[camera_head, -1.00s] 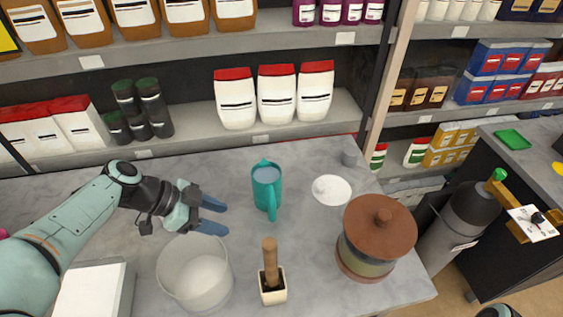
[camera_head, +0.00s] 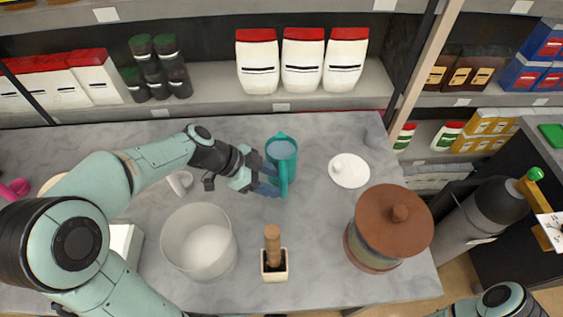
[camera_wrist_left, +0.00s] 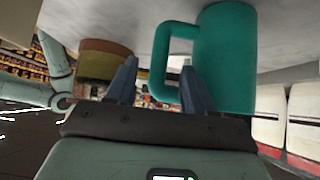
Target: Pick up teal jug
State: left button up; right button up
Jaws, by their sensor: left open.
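The teal jug (camera_head: 282,160) stands upright on the grey counter, left of the white lid, with its handle facing the front of the counter. My left gripper (camera_head: 272,180) is at the jug's left side in the head view, its blue fingers close to the handle. In the left wrist view the jug (camera_wrist_left: 228,60) hangs in the upper right, the picture being turned over. Its handle (camera_wrist_left: 160,65) shows above the gap between the open fingers (camera_wrist_left: 160,90). Contact cannot be told. My right gripper is not seen; only part of my right arm shows at the lower right.
A clear round container (camera_head: 198,243) and a small pot with a wooden handle (camera_head: 273,262) stand in front of the jug. A white lid (camera_head: 349,171) and a large brown-lidded jar (camera_head: 388,230) are to the right. A stocked shelf (camera_head: 210,107) runs behind.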

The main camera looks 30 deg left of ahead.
aim_at(284, 186)
pick_arm(q)
jog(key=x, duration=0.4)
jog(key=shift+w+d+f, duration=0.15)
jog(key=shift+d+f, duration=0.05)
jog(key=shift+f, duration=0.05)
jog(key=shift+c, duration=0.3)
grip_shut()
jog(key=shift+r, duration=0.1)
notch_tip(284, 186, up, 10)
jog(key=shift+p, duration=0.4)
